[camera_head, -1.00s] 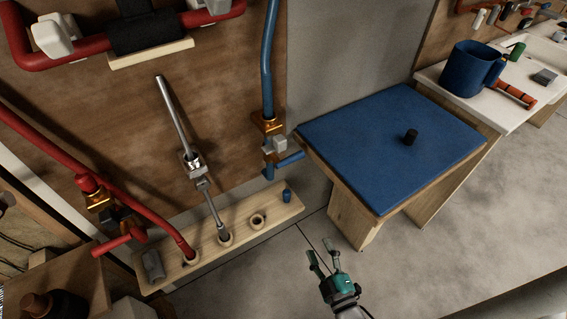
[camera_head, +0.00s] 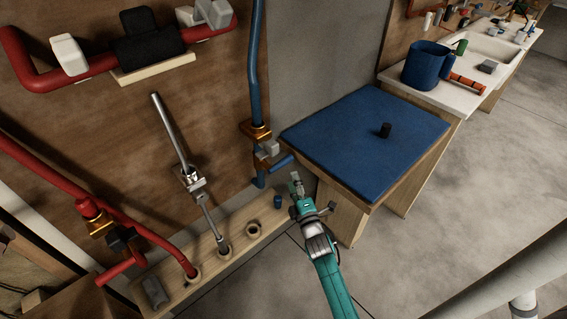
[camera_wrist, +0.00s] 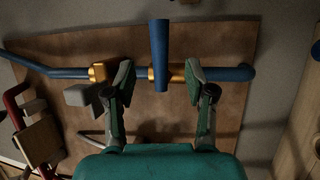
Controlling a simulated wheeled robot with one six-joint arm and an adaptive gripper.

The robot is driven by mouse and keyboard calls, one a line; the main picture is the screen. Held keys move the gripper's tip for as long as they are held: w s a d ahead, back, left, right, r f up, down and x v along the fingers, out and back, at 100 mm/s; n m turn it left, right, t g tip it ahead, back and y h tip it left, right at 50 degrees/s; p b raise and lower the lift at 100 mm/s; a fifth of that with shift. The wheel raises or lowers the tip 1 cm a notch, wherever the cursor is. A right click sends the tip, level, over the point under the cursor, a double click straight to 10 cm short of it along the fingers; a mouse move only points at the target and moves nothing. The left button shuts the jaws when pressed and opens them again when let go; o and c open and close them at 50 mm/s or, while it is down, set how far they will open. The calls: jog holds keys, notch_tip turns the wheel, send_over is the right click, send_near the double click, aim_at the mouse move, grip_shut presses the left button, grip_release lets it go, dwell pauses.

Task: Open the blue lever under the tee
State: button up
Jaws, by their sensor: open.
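The blue lever (camera_head: 280,161) sits on the blue pipe low on the wooden board, just below the brass tee (camera_head: 257,131) with its grey block (camera_head: 268,148). In the wrist view the blue lever (camera_wrist: 161,50) stands upright in the picture, crossing a brass fitting (camera_wrist: 175,75) on the blue pipe. My gripper (camera_head: 312,195) is open and close to the lever, at its lower right in the head view. In the wrist view my gripper (camera_wrist: 158,76) has its fingers on either side of the lever's line, with gaps visible; their depth to it is unclear.
A blue-topped table (camera_head: 350,130) with a black knob (camera_head: 385,130) stands right of the lever. A red pipe (camera_head: 60,175) runs at left.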

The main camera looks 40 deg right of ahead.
aim_at(285, 162)
jog(key=x, duration=0.8)
jog(key=shift+w+d+r, duration=0.1)
jog(key=shift+w+d, duration=0.05)
jog(key=shift+w, duration=0.2)
grip_shut()
